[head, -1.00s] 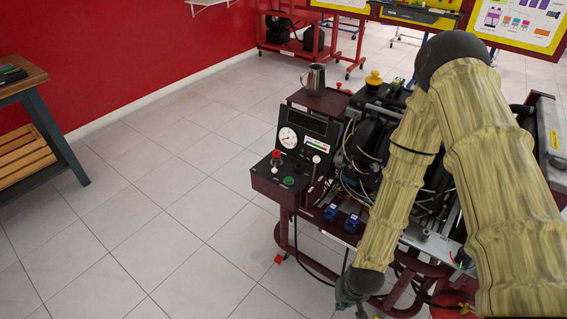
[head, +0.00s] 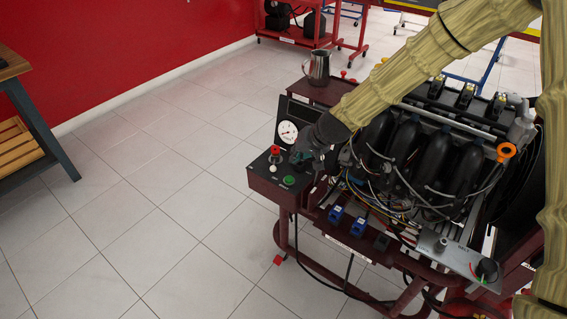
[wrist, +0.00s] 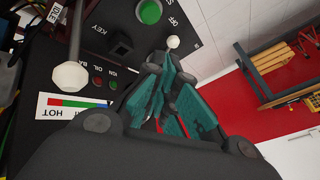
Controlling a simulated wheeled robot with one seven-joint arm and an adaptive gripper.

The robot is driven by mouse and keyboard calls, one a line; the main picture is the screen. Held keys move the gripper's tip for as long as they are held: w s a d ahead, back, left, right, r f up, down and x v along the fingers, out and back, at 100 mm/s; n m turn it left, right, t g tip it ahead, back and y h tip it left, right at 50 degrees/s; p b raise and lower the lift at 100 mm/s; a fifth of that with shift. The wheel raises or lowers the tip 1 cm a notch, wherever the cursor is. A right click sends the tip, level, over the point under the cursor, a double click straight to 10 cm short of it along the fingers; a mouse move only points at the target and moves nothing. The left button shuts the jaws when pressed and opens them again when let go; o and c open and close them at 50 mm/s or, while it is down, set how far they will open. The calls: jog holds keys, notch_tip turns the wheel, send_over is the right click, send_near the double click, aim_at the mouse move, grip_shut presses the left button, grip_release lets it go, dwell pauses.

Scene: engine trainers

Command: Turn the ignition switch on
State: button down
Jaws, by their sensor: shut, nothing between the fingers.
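The ignition switch (wrist: 120,45) is a small black square knob beside the word KEY on the black control panel (wrist: 95,20), in the wrist view. In the head view I cannot make it out near my gripper. My gripper (wrist: 170,62) has teal fingers, shut and empty, just right of and below the switch in the wrist view. I see no clear contact with the switch. In the head view my gripper (head: 299,160) is over the panel of the engine trainer (head: 262,178), partly blending with the dark gauge face.
A green button (wrist: 149,12), a small white knob (wrist: 173,42) and a larger white-tipped lever (wrist: 70,76) are near the fingers. A red button (head: 275,153) and a round gauge (head: 288,132) share the console. A metal pitcher (head: 317,67) stands above. Open floor lies left.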

aim_at(274, 161)
jog(key=shift+f, duration=0.1)
jog(key=shift+x, duration=4.95)
